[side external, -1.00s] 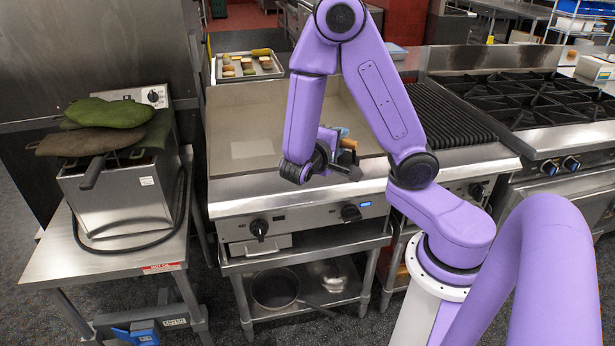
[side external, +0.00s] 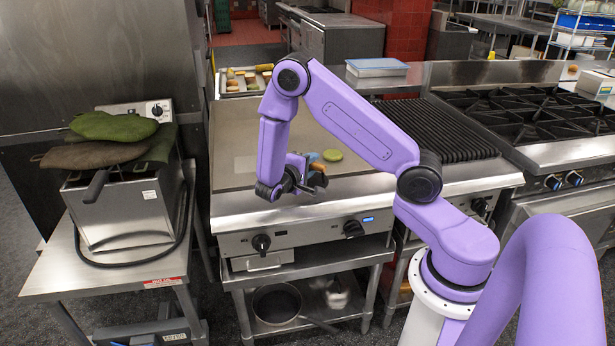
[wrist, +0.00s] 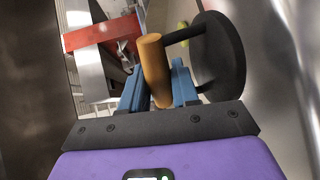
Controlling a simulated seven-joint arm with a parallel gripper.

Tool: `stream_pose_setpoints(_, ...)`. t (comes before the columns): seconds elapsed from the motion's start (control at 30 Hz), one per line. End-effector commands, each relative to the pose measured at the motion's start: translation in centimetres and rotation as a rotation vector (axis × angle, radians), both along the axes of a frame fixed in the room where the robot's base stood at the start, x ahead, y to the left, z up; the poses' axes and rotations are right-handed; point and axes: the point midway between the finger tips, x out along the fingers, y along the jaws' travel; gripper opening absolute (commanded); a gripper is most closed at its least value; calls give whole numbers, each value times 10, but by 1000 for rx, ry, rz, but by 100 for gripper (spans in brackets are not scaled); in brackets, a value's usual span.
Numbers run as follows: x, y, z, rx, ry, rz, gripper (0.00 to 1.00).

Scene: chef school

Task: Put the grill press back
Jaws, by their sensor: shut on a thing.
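The plate is turned on edge, to the right of the fingers. In the side external view my gripper (side external: 309,163) holds the press above the front part of the flat griddle (side external: 234,150). There the press is small and mostly hidden by the wrist.
A round green piece (side external: 332,155) lies on the griddle. A food tray (side external: 262,90) is behind it. The ribbed grill (side external: 450,130) and burners (side external: 520,110) are at right. A fryer (side external: 120,205) topped with green and brown mitts stands at left. A blue-lidded tub (side external: 376,67) is behind.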

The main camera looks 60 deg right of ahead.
Motion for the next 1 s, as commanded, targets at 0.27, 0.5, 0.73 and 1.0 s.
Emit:
stream_pose_setpoints(0.27, 10, -5, -12, -4, -1, -1, 0)
stream_pose_setpoints(0.5, 11, -6, -38, -4, 1, -1, 0)
stream_pose_setpoints(0.73, 12, -5, -44, -4, -2, 0, 0)
stream_pose_setpoints(1.0, 12, -5, -46, -4, -1, 0, 0)
